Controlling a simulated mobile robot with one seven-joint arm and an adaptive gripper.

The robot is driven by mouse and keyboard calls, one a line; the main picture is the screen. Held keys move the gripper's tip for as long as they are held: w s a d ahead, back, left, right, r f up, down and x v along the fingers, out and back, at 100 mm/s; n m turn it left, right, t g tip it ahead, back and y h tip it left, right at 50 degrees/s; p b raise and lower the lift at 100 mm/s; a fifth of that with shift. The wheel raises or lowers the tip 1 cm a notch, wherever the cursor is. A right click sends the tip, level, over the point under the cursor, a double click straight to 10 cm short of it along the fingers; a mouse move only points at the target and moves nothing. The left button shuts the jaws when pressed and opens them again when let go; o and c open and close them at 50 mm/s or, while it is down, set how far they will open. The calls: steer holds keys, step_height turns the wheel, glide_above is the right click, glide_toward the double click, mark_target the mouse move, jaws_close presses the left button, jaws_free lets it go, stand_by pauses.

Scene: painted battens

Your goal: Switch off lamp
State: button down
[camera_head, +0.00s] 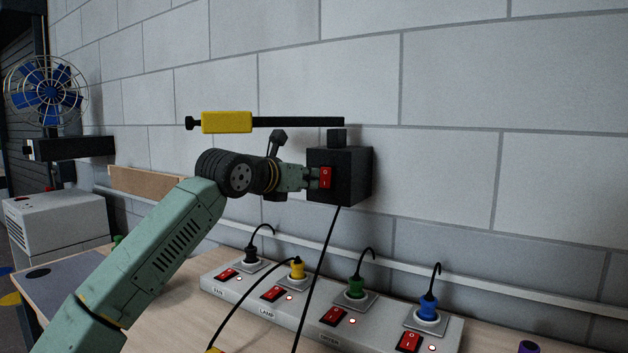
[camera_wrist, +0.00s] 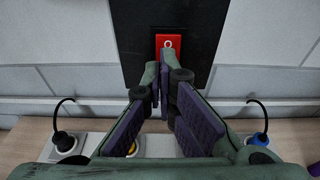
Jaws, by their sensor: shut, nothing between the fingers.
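My gripper (camera_head: 312,178) is shut and empty, its tips at a red rocker switch (camera_head: 325,177) on a black box (camera_head: 352,176) by the wall. In the wrist view the fingertips (camera_wrist: 164,68) lie just below the red switch (camera_wrist: 168,42); I cannot tell whether they touch it. A white power strip (camera_head: 237,293) lies on the bench below. Its red switch marked LAMP (camera_head: 273,294) sits before a yellow plug (camera_head: 297,268). The small indicator lights beside the strip's switches look lit. I cannot identify the lamp itself.
A yellow-and-black bar (camera_head: 227,122) is above my wrist. Black (camera_head: 251,254), green (camera_head: 355,286) and blue (camera_head: 427,308) plugs stand up from the strip, with cables. A fan (camera_head: 48,91) is at the far left. The wall (camera_head: 460,90) is close behind the box.

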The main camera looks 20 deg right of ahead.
steer(key=r+b+v, duration=0.2)
steer(key=b+v, duration=0.1)
steer(key=v, duration=0.8)
steer(key=shift+w+r, duration=0.2)
steer(key=shift+d, duration=0.1)
